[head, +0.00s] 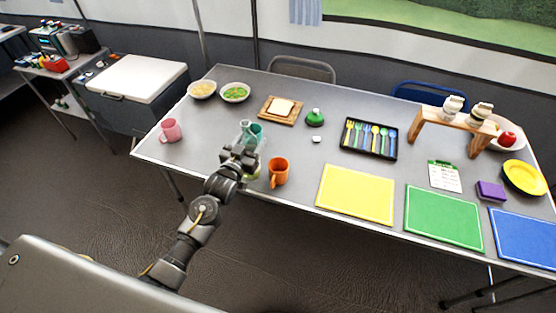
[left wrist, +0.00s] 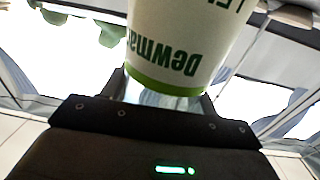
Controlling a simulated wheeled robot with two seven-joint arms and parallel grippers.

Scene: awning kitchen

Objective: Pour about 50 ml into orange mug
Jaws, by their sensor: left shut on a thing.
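The orange mug (head: 278,171) stands upright near the table's front edge, its handle toward the front left. My left gripper (head: 240,157) is just left of the mug and apart from it. It is shut on a white container (left wrist: 190,38) with green lettering and a green band, which fills the upper middle of the left wrist view; the lettering reads upside down there. In the head view my gripper mostly hides what it holds. A teal see-through vessel (head: 254,131) shows just behind the gripper. The mug's inside and any liquid level cannot be made out. My right gripper is not in view.
A pink mug (head: 170,130) stands at the table's left end. Two bowls, a board (head: 280,110) with bread and a green-topped object (head: 315,117) are behind. A yellow mat (head: 356,194), a cutlery tray (head: 368,139) and a wooden stand (head: 455,124) lie to the right.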

